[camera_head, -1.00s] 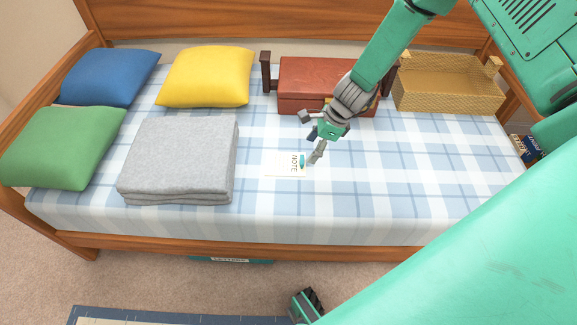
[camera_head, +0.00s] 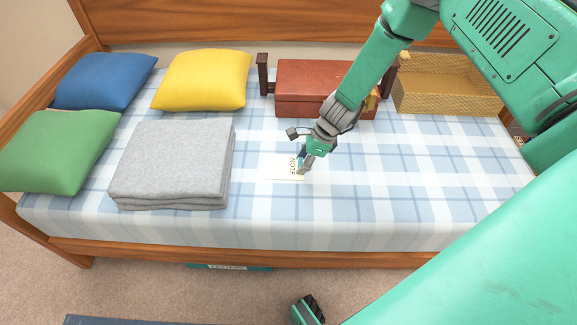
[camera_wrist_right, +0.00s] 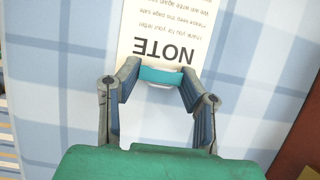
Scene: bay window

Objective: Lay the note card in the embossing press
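The white note card (camera_head: 283,168), printed with "NOTE", lies flat on the checked bed cover. In the wrist view the card (camera_wrist_right: 175,22) runs away from my gripper, and a teal and white tab (camera_wrist_right: 160,77) stands at its near end. My right gripper (camera_head: 303,170) is low over the card's right end. In the wrist view its open fingertips (camera_wrist_right: 160,72) are on either side of the tab; I cannot tell whether they touch it. My left gripper is not in view. I cannot clearly make out an embossing press.
A red-brown case (camera_head: 305,88) with dark posts stands behind my right arm. A woven basket (camera_head: 440,95) is at the back right. A folded grey blanket (camera_head: 172,165) lies left of the card, with yellow (camera_head: 203,80), blue (camera_head: 105,80) and green (camera_head: 58,150) pillows. The cover's front right is clear.

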